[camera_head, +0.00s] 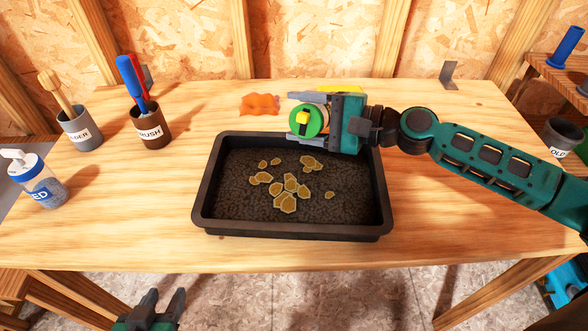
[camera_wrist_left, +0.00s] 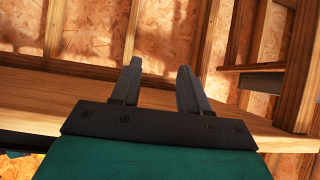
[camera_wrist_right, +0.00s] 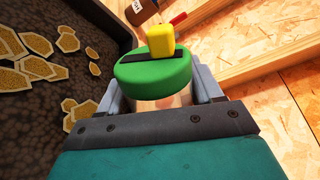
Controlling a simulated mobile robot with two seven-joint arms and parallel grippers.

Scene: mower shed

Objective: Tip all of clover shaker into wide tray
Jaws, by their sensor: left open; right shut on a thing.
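The clover shaker (camera_head: 305,122) has a green lid with a yellow knob and a dark slot. My right gripper (camera_head: 295,117) is shut on it, above the back rim of the tray. In the right wrist view its clear body (camera_wrist_right: 165,102) sits between the fingers, under the lid (camera_wrist_right: 152,75). The lid faces up toward the cameras; its contents are hidden. The wide tray (camera_head: 290,232) is black, with a dark, grainy bed and several yellow chips lying in the middle. My left gripper (camera_head: 165,302) is open and empty, low in front of the table.
A blue-lidded shaker (camera_head: 38,180), a grey cup (camera_head: 80,130) and a brown cup marked BRUSH (camera_head: 150,128) stand at the left. An orange cloth (camera_head: 260,104) lies behind the tray. A yellow item (camera_head: 345,89) shows behind my right gripper. The table's front right is clear.

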